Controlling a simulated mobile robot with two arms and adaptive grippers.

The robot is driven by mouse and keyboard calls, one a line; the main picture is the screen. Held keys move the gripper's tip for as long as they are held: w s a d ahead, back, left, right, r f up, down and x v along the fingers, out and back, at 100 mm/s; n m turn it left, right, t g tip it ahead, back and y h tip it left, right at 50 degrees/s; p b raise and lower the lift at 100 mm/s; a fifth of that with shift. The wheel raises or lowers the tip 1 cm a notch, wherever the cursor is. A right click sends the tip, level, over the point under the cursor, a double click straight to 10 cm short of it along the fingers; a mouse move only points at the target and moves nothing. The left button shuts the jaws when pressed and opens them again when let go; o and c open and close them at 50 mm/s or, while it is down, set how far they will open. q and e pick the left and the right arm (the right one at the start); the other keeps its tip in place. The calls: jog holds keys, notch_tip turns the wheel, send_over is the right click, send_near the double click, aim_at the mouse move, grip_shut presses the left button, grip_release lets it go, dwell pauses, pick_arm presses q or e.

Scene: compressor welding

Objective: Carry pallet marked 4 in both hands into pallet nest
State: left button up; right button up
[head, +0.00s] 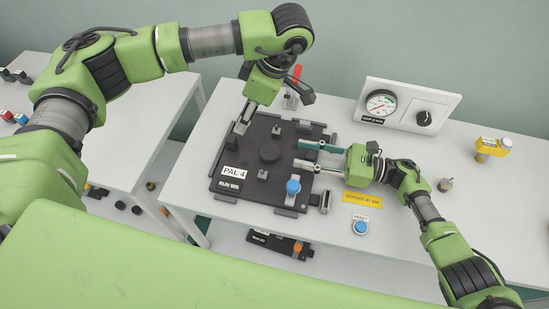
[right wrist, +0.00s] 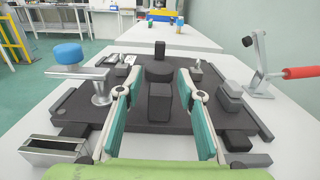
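The pallet marked PAL 4 (head: 233,190) is a dark square plate with raised blocks, a round boss and a blue-knobbed clamp. It lies on the white table among small grey blocks along its edges, which may be the pallet nest (head: 326,201); the plate hides what is beneath. My right gripper (head: 308,154) is at the pallet's right side with its fingers spread. In the right wrist view its teal fingers (right wrist: 158,100) stand apart on either side of a dark upright block (right wrist: 160,103); I see no contact. My left gripper (head: 243,118) is at the pallet's upper left edge, fingers unclear.
A red-handled clamp (head: 293,85) stands behind the pallet. A gauge panel (head: 407,106) is at the back right. A yellow label (head: 362,199) and a blue button (head: 361,227) lie right of the pallet. A dark fixture (head: 278,242) sits below the table's front edge.

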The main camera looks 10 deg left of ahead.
notch_tip(320, 180, up, 10)
jog(key=shift+f, duration=0.1)
dwell(0.4)
dwell(0.5)
